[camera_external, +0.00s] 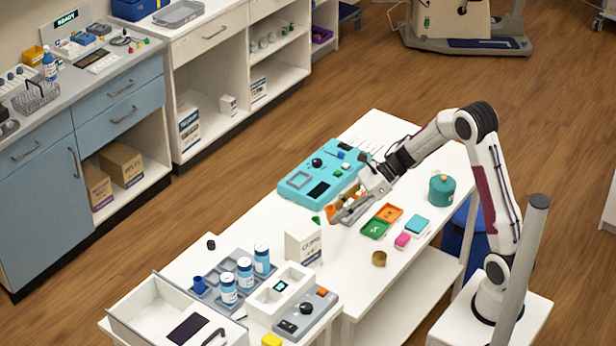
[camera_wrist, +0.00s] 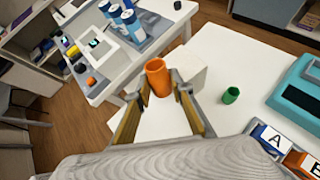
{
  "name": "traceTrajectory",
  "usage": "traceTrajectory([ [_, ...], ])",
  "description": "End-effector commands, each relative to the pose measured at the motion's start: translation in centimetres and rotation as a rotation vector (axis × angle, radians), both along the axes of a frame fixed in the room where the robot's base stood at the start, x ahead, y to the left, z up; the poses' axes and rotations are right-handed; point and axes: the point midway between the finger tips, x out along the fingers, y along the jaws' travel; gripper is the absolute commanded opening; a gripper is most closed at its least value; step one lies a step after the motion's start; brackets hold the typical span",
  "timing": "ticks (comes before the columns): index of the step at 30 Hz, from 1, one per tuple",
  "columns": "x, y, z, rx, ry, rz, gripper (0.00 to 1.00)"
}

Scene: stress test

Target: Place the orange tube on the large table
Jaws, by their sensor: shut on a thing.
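The orange tube (camera_wrist: 158,77) is held between the fingertips of my gripper (camera_wrist: 157,90) in the wrist view, with its open end showing. In the external view, my gripper (camera_external: 348,211) is over the white table (camera_external: 345,264), and a bit of the orange tube (camera_external: 331,213) shows at its tip. The tube appears above the tabletop; the exact gap cannot be told. This table stands in the middle of the external view, and its bare top also shows in the wrist view (camera_wrist: 222,62). I cannot tell for certain whether it is the large one.
A white box (camera_external: 303,243) stands close to my gripper, with a green tube (camera_wrist: 231,95) nearby. A teal device (camera_external: 300,184) lies behind. Green and orange trays (camera_external: 375,229) lie to the right. Another white surface at lower left holds blue bottles (camera_external: 245,272).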

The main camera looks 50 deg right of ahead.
Motion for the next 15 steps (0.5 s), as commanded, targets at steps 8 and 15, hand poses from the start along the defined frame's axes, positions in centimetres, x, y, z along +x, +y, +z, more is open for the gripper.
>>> traceTrajectory([
  [8,-0.3,-0.6,0.7,0.101,-0.118,-0.035,0.05],
  [15,-0.3,-0.8,1.1,0.154,-0.189,-0.045,0.05],
])
